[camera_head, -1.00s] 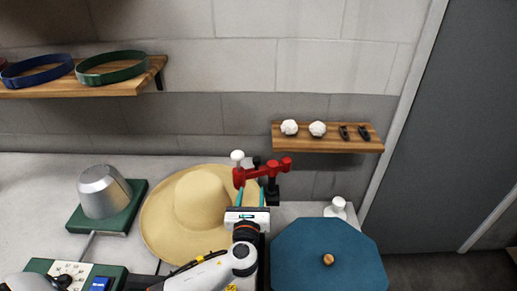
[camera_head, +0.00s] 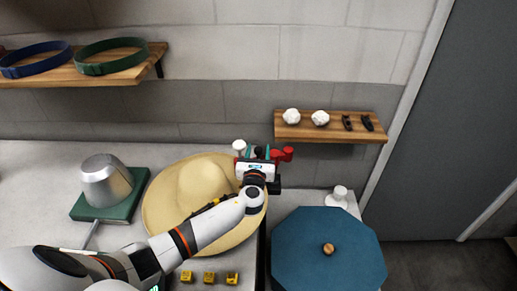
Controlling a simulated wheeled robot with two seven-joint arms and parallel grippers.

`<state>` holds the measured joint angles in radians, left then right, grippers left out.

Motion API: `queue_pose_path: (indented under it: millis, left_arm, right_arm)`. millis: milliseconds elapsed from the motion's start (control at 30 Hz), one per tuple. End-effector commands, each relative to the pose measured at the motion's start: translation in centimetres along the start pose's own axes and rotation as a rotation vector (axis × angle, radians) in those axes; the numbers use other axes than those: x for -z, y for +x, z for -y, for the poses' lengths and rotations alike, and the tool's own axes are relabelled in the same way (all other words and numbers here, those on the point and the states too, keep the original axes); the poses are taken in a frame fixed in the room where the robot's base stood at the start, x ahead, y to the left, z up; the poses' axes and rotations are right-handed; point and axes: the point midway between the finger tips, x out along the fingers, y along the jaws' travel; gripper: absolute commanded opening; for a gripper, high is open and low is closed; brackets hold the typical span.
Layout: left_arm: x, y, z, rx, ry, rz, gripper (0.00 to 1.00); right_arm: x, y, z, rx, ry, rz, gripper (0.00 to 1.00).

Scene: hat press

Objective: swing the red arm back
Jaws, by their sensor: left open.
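The red arm (camera_head: 285,154) is at the back of the counter, to the right of the straw hat's crown. Much of it is hidden behind my left gripper. My left gripper (camera_head: 257,155) is open, with its fingertips up at the red arm; I cannot tell whether they touch it. My left arm crosses in front of the straw hat (camera_head: 195,181). My right gripper is not in view.
A metal hat block on a green base (camera_head: 134,198) stands at left. A blue octagonal lid with a knob (camera_head: 307,263) is at right. A wooden shelf (camera_head: 318,134) with white balls and dark items hangs behind. Yellow blocks (camera_head: 209,277) lie in front.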

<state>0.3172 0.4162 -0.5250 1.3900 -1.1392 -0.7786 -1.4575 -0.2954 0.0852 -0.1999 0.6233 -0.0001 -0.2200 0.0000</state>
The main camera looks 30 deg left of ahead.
Motion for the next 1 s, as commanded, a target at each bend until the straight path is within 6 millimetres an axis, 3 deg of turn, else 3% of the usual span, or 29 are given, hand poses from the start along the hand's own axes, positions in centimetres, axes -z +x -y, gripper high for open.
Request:
queue_pose_path:
  millis: [367,467,667,1000]
  left_arm:
    - [-0.01,0.81,-0.02,-0.001,0.0,0.0,0.46]
    - [-0.01,0.8,-0.02,-0.001,0.0,0.0,0.34]
    - [0.0,0.79,-0.01,0.0,0.0,0.0,0.01]
    - [-0.06,0.92,0.09,-0.025,0.0,-0.001,0.0]
  right_arm:
    - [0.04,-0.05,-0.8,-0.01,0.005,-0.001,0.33]
    - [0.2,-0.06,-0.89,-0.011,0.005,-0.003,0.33]
    - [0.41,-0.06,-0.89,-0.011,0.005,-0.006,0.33]
    - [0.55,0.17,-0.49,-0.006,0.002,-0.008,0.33]
